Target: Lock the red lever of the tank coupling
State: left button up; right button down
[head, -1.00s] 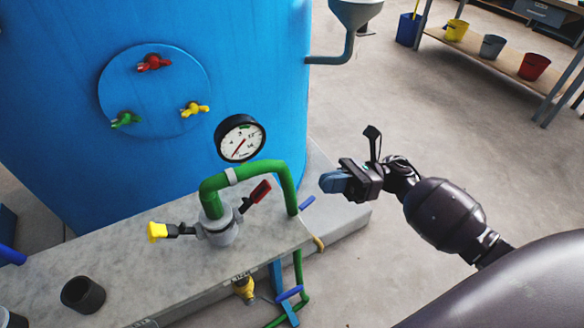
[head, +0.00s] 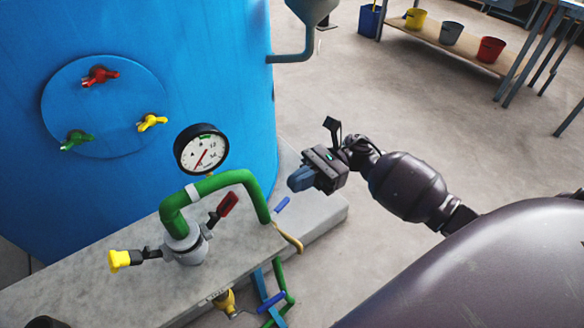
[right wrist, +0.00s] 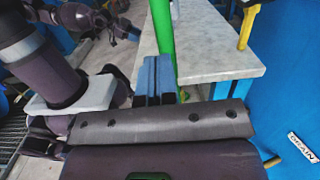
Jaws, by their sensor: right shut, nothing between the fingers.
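The tank coupling (head: 186,244) is a grey fitting at the foot of the green pipe (head: 213,184) on the stone ledge. Its red lever (head: 224,208) sticks up and out to the right of the coupling. A yellow lever (head: 122,259) sticks out to the left. My right gripper (head: 296,180) is shut and empty, to the right of the green pipe and apart from the red lever. Its blue fingers (right wrist: 156,80) also show in the right wrist view, close together, beside the green pipe. The red lever does not show there. My left gripper is not identifiable in the head view.
The blue tank (head: 200,80) stands behind the ledge (head: 90,290), with a pressure gauge (head: 201,149) above the pipe. Blue-handled valves (head: 271,301) hang by the ledge's front edge. A shelf with buckets (head: 452,33) is at the back right. Open floor lies right of the ledge.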

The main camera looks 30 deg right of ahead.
send_near(237, 199)
jog(key=a+f, duration=0.3)
jog(key=a, duration=0.1)
jog(key=shift+w+a+f+p, duration=0.15)
jog(key=shift+w+f+p, duration=0.15)
jog(key=shift+f+p, duration=0.1)
jog(key=shift+a+r, duration=0.8)
jog(key=shift+r, duration=0.1)
jog(key=shift+a+r+p, duration=0.4)
jog(key=shift+r, duration=0.05)
jog(key=shift+a, duration=0.15)
jog(key=shift+r, duration=0.1)
jog(key=shift+a+r+h+p, duration=0.1)
jog(key=shift+r+h+p, duration=0.3)
